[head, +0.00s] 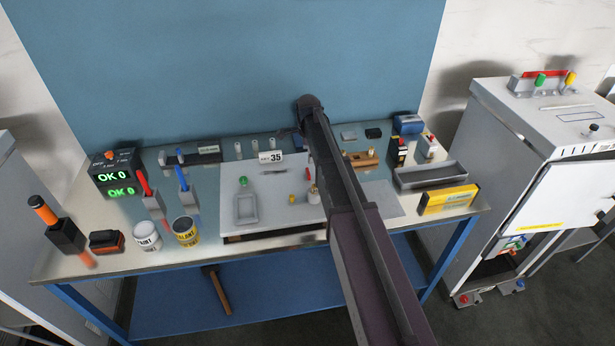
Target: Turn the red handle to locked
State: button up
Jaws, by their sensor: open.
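A red-handled lever (143,182) stands on a grey base at the left of the bench, its handle tilted up and to the left. A similar blue-handled lever (183,180) stands just right of it. Any locked mark by the red lever is too small to read. Another red bar (545,73) lies on top of the right cabinet, near a green and a yellow knob. My arm reaches up across the middle of the bench, right of the red-handled lever and well apart from it.
A black box reading OK 0 (112,160) stands behind the red lever. White (147,236) and yellow (186,231) cans stand in front. A light board (280,215) with small parts fills the bench's middle. A grey tray (430,177) and yellow box (447,199) are at right.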

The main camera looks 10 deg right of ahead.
aim_at(308, 171)
jog(key=shift+f+b, duration=4)
jog(key=shift+f, duration=0.25)
jog(key=c, duration=1.1)
jog(key=shift+a, duration=0.1)
